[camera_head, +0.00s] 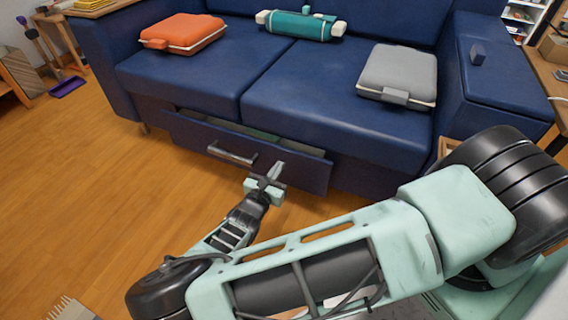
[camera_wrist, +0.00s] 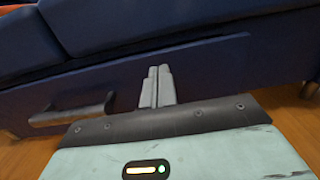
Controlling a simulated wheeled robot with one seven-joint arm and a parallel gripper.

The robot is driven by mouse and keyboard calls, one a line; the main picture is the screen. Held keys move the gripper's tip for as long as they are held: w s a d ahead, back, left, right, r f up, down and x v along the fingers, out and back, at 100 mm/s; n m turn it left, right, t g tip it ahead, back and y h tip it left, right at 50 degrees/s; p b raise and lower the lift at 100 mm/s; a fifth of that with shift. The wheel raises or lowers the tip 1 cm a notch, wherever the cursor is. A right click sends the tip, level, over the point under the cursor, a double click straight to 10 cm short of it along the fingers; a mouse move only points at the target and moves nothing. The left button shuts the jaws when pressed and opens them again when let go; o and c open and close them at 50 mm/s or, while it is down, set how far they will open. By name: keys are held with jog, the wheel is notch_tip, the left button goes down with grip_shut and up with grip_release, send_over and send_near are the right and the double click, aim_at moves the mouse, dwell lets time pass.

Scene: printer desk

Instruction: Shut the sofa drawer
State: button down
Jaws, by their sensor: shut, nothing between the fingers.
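The sofa drawer (camera_head: 290,167) sits under the blue sofa's seat and is partly open, with a gap showing along its top. Its metal handle (camera_head: 231,154) is left of the front's middle. In the wrist view the drawer front (camera_wrist: 215,68) spans the picture, with the handle (camera_wrist: 72,112) at the left. My gripper (camera_head: 276,168) is shut and empty, in front of the drawer, right of the handle. Its closed fingers also show in the wrist view (camera_wrist: 157,86), pointing at the drawer front. I cannot tell whether they touch it.
The blue sofa (camera_head: 330,115) holds an orange case (camera_head: 185,32), a teal rolled item (camera_head: 300,25) and a grey case (camera_head: 398,72) on its seat. A desk (camera_head: 550,75) stands at the right edge.

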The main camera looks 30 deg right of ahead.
aim_at(288, 152)
jog(key=shift+b+x, duration=0.85)
jog(key=shift+x, duration=1.4)
jog(key=p+x, duration=0.1)
jog(key=x, duration=0.3)
jog(key=shift+w+d+p, duration=0.1)
jog(key=shift+d+p, duration=0.05)
jog(key=shift+p, duration=0.2)
jog(key=shift+a, duration=0.3)
jog(key=p+v, duration=0.4)
jog(key=v, duration=0.9)
jog(key=shift+s+a, duration=0.25)
jog(key=shift+s, duration=0.1)
